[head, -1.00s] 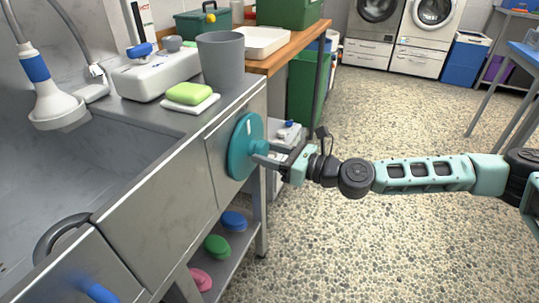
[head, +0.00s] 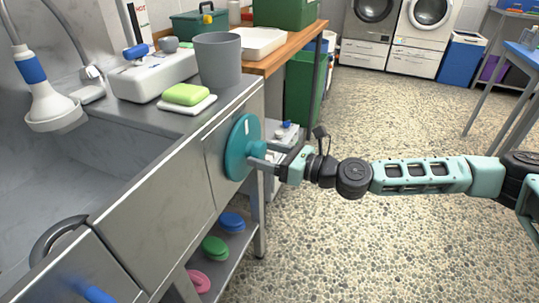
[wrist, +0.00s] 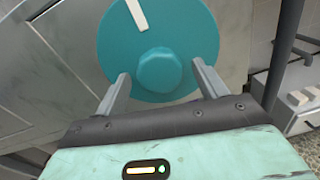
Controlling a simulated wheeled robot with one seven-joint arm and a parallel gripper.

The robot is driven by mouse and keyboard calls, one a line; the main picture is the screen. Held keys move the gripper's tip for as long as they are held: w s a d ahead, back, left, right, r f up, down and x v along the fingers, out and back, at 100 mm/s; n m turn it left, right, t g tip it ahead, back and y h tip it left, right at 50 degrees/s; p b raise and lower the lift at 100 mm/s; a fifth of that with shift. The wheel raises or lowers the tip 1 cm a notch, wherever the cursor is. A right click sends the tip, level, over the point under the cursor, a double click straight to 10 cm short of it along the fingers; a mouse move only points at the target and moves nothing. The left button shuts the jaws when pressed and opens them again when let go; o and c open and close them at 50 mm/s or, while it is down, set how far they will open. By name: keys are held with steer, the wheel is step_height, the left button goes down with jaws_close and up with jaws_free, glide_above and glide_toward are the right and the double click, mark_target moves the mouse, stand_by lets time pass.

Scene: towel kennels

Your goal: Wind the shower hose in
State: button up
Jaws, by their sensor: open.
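A round teal dial (head: 241,147) is mounted on the metal front panel of the tub. In the wrist view the dial (wrist: 187,30) has a white mark near its top, left of centre, and a raised faceted hub (wrist: 159,71). My gripper (head: 266,157) is at the dial from the right. In the wrist view its two fingers (wrist: 160,85) are open, one on each side of the hub's lower part, with gaps visible. The white shower head (head: 54,106) with a blue collar hangs at the left over the tub. Its grey hose (head: 66,38) runs up behind it.
A grey cup (head: 217,60), green soap (head: 187,94) and a white device (head: 155,75) stand on the ledge above the dial. A lower shelf holds coloured round lids (head: 215,248). The speckled floor (head: 390,240) at right is open.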

steer(key=v, duration=1.7)
steer(key=shift+s+d, duration=0.15)
steer(key=shift+s, duration=0.05)
steer(key=s+a+f+n+g+h, duration=0.2)
steer(key=s+a+f+n+g, duration=0.25)
steer(key=s+n, duration=0.2)
steer(key=s+d+f+n+g+h, duration=0.2)
steer(key=s+n+g+h, duration=0.1)
steer(key=s+n+h, duration=0.3)
steer(key=s+d+f+n+g+h, duration=0.2)
steer(key=s+n+g+h, duration=0.2)
steer(key=s+n, duration=0.3)
steer(key=s+d+r+n+t+h+p, duration=0.1)
steer(key=r+n+p, duration=0.5)
steer(key=r, duration=1.2)
steer(key=s+d+r+n+t+h+p, duration=0.1)
steer(key=s+r+n+t+h+p, duration=0.2)
steer(key=r+p, duration=1)
step_height(320, 180, up, 5)
steer(key=n+t, duration=0.1)
steer(key=n, duration=0.2)
steer(key=shift+p, duration=0.4)
